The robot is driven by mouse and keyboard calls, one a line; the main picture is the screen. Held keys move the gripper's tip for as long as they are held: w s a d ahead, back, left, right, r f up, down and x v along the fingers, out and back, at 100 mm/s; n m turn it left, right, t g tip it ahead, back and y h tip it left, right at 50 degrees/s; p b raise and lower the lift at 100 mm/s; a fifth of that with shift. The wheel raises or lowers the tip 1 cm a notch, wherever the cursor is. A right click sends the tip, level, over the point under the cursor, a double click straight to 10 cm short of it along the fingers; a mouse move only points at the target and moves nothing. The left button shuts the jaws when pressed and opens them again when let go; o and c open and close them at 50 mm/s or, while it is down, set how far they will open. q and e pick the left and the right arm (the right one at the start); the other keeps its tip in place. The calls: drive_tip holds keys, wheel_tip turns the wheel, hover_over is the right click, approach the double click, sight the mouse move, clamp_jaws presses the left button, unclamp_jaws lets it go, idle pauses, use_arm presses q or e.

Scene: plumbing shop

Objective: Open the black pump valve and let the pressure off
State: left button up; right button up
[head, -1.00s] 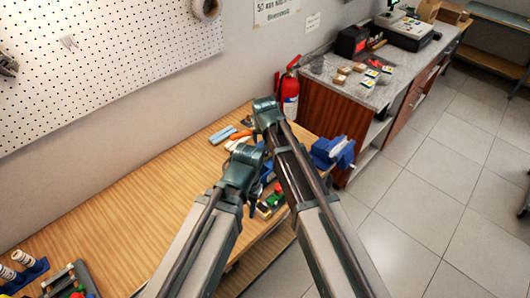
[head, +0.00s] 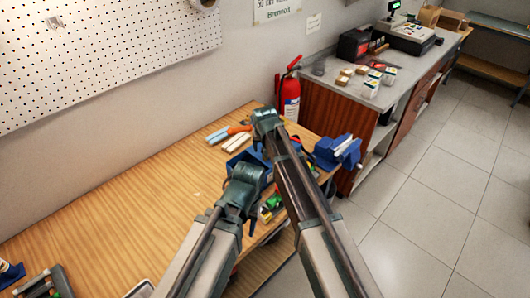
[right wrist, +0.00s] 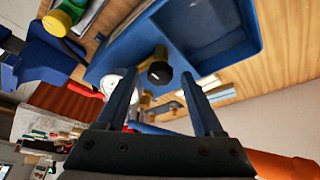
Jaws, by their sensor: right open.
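In the right wrist view the black pump valve knob (right wrist: 160,73) sits on a brass fitting beside the blue pump tank (right wrist: 118,52). My right gripper (right wrist: 159,76) is open, its two dark fingers apart with the knob showing between their tips. I cannot tell whether either finger touches it. A white round gauge (right wrist: 115,84) shows partly behind the left finger. In the head view a little of the blue tank (head: 240,160) shows between my arms. My arms hide the valve there, and my left gripper's fingers are not visible.
A blue vise (head: 338,150) stands at the bench's right end. Small coloured parts (head: 268,207) lie by the front edge, and orange-handled tools (head: 238,129) lie behind. A red fire extinguisher (head: 288,95) stands behind the bench. The wooden bench (head: 120,215) is mostly clear on the left.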

clamp_jaws()
idle(0.3)
drive_tip(key=shift+n, duration=0.3)
drive_tip(key=n+y, duration=0.1)
drive_tip(key=n, duration=0.2)
drive_tip(key=shift+d, duration=0.2)
drive_tip(key=n+y, duration=0.1)
drive_tip(key=n, duration=0.1)
drive_tip(key=n+g, duration=0.1)
drive_tip(key=n, duration=0.1)
drive_tip(key=shift+w+d+n+y, duration=0.1)
drive_tip(key=shift+w+n+y, duration=0.05)
drive_tip(key=shift+n+y, duration=0.2)
drive_tip(key=n+g+y, duration=0.1)
drive_tip(key=n, duration=0.3)
drive_tip(key=shift+w+d, duration=0.1)
drive_tip(key=shift+w, duration=0.05)
drive_tip(key=shift+n+g+y, duration=0.35)
drive_tip(key=shift+n+g, duration=0.35)
drive_tip(key=shift+n, duration=0.95)
